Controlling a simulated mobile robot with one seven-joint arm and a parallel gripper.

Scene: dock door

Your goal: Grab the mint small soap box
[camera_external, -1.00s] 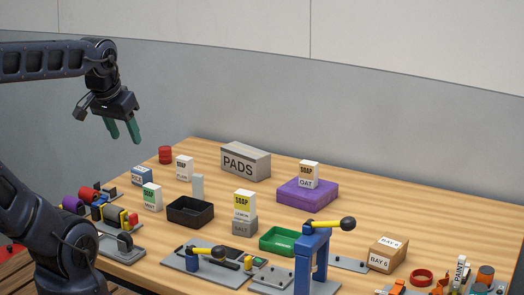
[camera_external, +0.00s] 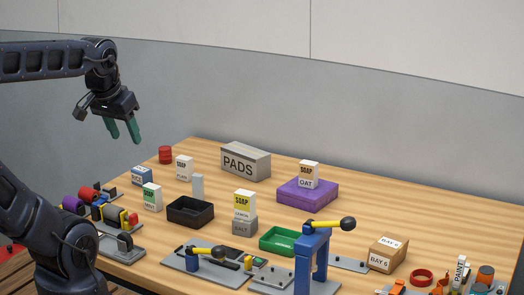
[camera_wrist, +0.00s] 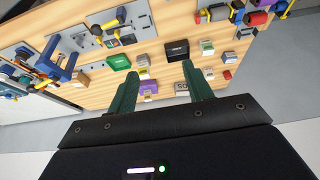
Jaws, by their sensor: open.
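The mint soap box (camera_external: 152,197) is a small upright white carton with a green label panel reading SOAP and MINT. It stands on the wooden table, left of the black tray, in the external view. In the wrist view a small white and green box (camera_wrist: 207,47) beside the black tray appears to be it, but its lettering is too small to read. My gripper (camera_external: 124,130) is open and empty, raised well above and behind the table's left side, apart from the box. Its two green fingers (camera_wrist: 160,75) are spread in the wrist view.
The black tray (camera_external: 190,211) is just right of the mint box. A blue-labelled box (camera_external: 142,176), another soap box (camera_external: 184,169) and a grey block (camera_external: 197,186) stand nearby. Fixtures with coloured parts (camera_external: 115,216) lie in front. The PADS box (camera_external: 245,161) is farther back.

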